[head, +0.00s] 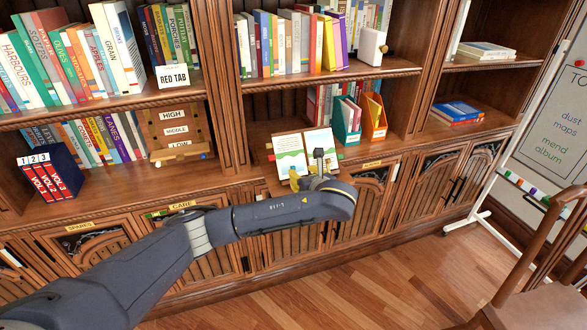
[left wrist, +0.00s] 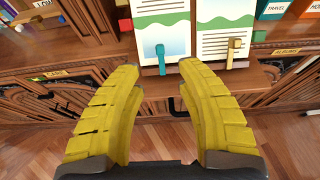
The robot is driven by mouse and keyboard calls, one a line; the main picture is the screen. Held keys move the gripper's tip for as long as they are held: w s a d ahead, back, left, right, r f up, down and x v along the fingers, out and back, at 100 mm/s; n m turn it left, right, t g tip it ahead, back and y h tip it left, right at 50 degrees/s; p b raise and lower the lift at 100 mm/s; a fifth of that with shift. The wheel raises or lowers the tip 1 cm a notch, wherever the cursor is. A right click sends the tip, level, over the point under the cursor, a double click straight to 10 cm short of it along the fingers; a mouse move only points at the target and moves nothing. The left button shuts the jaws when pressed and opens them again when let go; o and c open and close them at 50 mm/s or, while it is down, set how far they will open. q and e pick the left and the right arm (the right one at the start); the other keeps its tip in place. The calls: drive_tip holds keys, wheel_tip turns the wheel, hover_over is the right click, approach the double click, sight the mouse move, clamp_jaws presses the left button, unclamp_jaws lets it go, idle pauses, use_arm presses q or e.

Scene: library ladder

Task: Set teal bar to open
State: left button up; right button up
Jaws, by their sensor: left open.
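The teal bar (left wrist: 161,59) stands upright at the lower edge of the left page of an open picture book (left wrist: 160,28). A similar brass bar (left wrist: 233,52) stands at the right page. In the head view the book (head: 291,153) rests in the middle of the cabinet ledge. My left gripper (left wrist: 158,76) has its yellow fingers wide apart, with the teal bar showing in the gap, touching neither finger. In the head view the left gripper (head: 296,181) is at the book's lower edge, and I cannot make out the teal bar there. My right gripper is not in view.
Left of the book stands a wooden panel (head: 176,131) with labelled levels. Teal and orange file holders (head: 373,115) stand to the right. Carved cabinet doors are below the ledge. A chair (head: 545,255) and a whiteboard (head: 560,115) are at the right. Open floor lies in front.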

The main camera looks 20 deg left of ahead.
sight(293, 168)
use_arm(q)
drive_tip(key=x, duration=1)
drive_tip(key=shift+w+a+f, duration=0.1)
drive_tip(key=shift+f, duration=0.05)
clamp_jaws()
